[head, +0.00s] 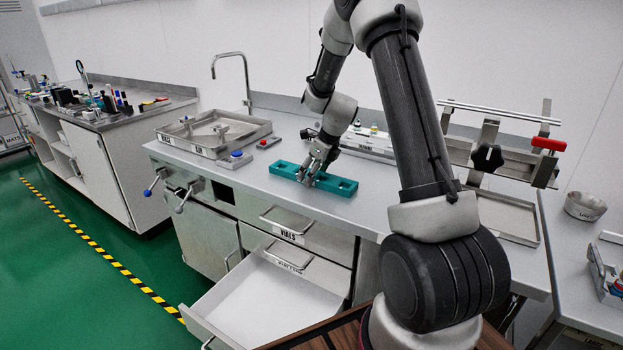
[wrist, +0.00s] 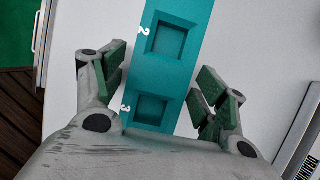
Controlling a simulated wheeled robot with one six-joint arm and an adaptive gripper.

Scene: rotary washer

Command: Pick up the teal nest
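The teal nest (head: 335,184) is a long flat block with square pockets, lying on the grey worktop. In the wrist view the teal nest (wrist: 172,75) runs up the picture, with pockets marked 2 and 3 visible and empty. My gripper (head: 308,177) is down at the middle of the nest in the head view and hides part of it. In the wrist view my gripper (wrist: 165,90) has its fingers apart, one on each side of the nest. A gap shows on the left; the right fingertip is very close to the nest's edge, and I cannot tell whether it touches.
An open, empty drawer (head: 262,305) juts out below the worktop. A sink tray (head: 245,131) and a blue button (head: 236,154) are left of the nest. A white rack (head: 368,145) stands behind, and a clamp frame with a red handle (head: 549,143) is to the right.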

